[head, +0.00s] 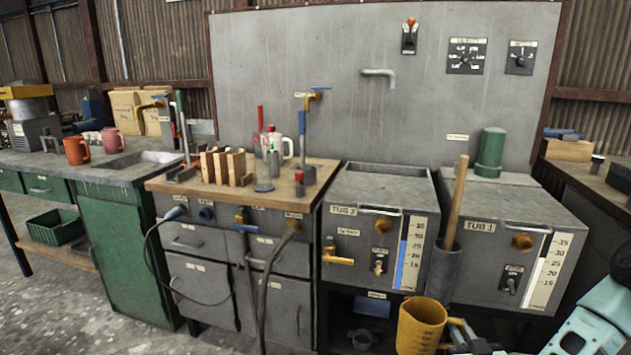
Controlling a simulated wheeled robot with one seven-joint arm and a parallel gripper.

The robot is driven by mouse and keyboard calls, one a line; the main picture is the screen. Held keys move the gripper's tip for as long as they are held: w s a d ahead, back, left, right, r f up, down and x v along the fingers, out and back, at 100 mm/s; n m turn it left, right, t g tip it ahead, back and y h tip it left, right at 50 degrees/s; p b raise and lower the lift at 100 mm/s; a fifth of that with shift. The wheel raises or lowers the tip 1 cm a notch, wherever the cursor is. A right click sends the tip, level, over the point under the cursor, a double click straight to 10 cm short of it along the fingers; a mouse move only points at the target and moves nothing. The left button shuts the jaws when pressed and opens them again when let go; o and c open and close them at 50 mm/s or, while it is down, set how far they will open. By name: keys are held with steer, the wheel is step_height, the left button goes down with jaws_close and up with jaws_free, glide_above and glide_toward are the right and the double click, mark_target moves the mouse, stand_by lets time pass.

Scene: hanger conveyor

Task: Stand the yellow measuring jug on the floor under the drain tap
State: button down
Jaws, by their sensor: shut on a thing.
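The yellow measuring jug (420,326) is upright at the bottom of the head view, in front of the tubs, with dark marks on its side. My gripper (458,332) is at the jug's right side, shut on its handle; the fingers are only partly visible. The jug's base is near the bottom edge, and I cannot tell its height above the floor. A brass tap (338,258), which looks like the drain tap, sticks out of the front of Tub 2 (378,222), left of and above the jug. Its label is too small to read. The floor directly under it is hidden.
Tub 1 (500,265) stands right of Tub 2, with a grey holder (444,268) and wooden handle between them. A dark open space (345,315) with items lies under Tub 2. Hoses (265,290) hang before the grey cabinet at left. Concrete floor (130,335) shows at lower left.

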step_height(320, 180, up, 11)
steer(key=p, duration=0.9)
steer(key=s+f, duration=0.4)
steer(key=s, duration=0.5)
steer(key=shift+r, duration=0.25)
